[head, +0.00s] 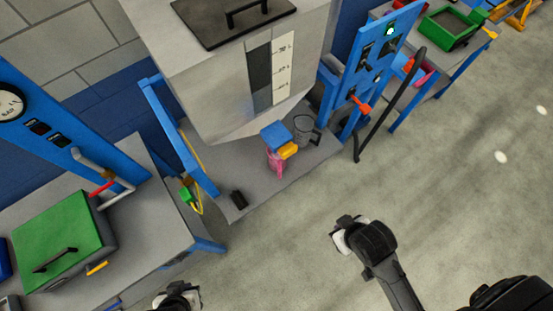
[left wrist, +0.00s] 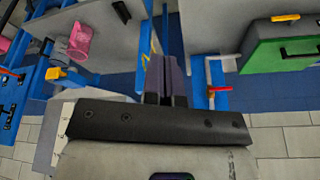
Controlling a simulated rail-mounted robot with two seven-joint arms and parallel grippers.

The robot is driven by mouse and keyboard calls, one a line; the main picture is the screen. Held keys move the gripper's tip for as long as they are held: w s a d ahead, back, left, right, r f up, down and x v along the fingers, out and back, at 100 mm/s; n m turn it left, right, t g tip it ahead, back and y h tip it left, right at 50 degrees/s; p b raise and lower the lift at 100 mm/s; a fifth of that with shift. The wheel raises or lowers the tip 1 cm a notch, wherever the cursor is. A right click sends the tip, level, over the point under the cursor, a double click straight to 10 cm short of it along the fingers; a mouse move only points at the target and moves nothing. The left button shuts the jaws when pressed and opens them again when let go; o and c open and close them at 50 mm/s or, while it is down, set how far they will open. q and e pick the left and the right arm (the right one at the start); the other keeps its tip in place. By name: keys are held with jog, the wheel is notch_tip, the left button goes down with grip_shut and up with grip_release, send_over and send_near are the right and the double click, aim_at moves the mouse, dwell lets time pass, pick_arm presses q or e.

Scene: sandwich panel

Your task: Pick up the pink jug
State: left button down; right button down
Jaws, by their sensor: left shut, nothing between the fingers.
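The pink jug (head: 275,162) stands on the grey bench base below the large hopper, beside a blue block and a yellow part. In the left wrist view it is a pink rounded vessel (left wrist: 80,40) at the upper left. My left gripper (head: 178,296) is at the bottom edge, left of centre, well away from the jug. Its fingers (left wrist: 166,98) are together and empty in the left wrist view. My right gripper (head: 345,235) is over the floor, right of and nearer than the jug; its finger gap is not clear.
A grey hopper (head: 225,60) overhangs the jug's base. A blue post (head: 178,140) stands left of it, and a blue panel (head: 365,65) with a red handle stands right. A green-lidded box (head: 62,240) is on the left bench.

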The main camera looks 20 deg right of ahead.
pick_arm(q)
jog(key=c, duration=1)
grip_release()
jog(key=shift+d, duration=0.2)
jog(key=o, duration=1)
jog(key=shift+a, duration=0.2)
